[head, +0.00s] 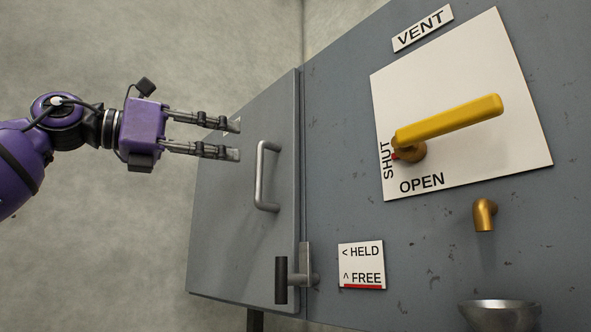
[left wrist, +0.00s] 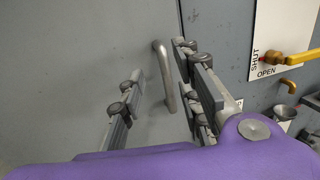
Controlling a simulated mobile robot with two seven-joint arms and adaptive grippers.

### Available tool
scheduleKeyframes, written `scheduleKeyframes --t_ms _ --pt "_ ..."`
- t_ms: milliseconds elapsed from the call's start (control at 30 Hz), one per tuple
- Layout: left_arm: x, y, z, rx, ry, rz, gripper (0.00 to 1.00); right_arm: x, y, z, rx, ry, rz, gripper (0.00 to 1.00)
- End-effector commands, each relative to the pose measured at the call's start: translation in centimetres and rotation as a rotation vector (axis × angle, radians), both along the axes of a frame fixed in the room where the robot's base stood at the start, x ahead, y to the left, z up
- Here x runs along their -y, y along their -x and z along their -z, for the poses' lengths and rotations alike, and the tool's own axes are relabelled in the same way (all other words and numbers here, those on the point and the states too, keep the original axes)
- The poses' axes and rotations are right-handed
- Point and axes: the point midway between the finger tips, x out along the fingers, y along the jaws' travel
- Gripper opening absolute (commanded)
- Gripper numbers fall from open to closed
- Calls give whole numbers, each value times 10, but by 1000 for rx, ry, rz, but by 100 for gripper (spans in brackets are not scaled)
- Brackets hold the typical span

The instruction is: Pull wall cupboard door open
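The grey cupboard door (head: 225,220) is at the left of the panel, and I cannot tell whether it is fully closed. Its metal bar handle (head: 262,180) stands upright near the door's right edge. My left gripper (head: 237,140) is open and empty, up and left of the handle in the head view. In the left wrist view the handle (left wrist: 163,75) shows between the two fingers, beyond their tips and apart from them. A latch with a dark grip (head: 281,280) sits at the door's lower right, its grip upright. My right gripper is not in view.
A HELD/FREE sign (head: 361,265) is beside the latch, with a red bar under FREE. A yellow lever (head: 450,122) juts from a white SHUT/OPEN plate (head: 520,80) under a VENT label. A brass spout (head: 484,214) sits above a metal bowl (head: 500,312).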

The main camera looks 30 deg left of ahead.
Motion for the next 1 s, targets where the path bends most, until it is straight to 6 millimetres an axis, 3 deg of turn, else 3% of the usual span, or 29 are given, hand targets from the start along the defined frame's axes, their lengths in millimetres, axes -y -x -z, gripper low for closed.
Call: scheduleKeyframes --t_ms 167,700,1000 --pt "3 -3 15 -38 -51 2 31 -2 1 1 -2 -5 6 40" --pt "36 -55 16 -41 -47 2 31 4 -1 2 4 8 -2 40" --pt "44 -66 14 -36 -45 3 31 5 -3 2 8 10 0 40"
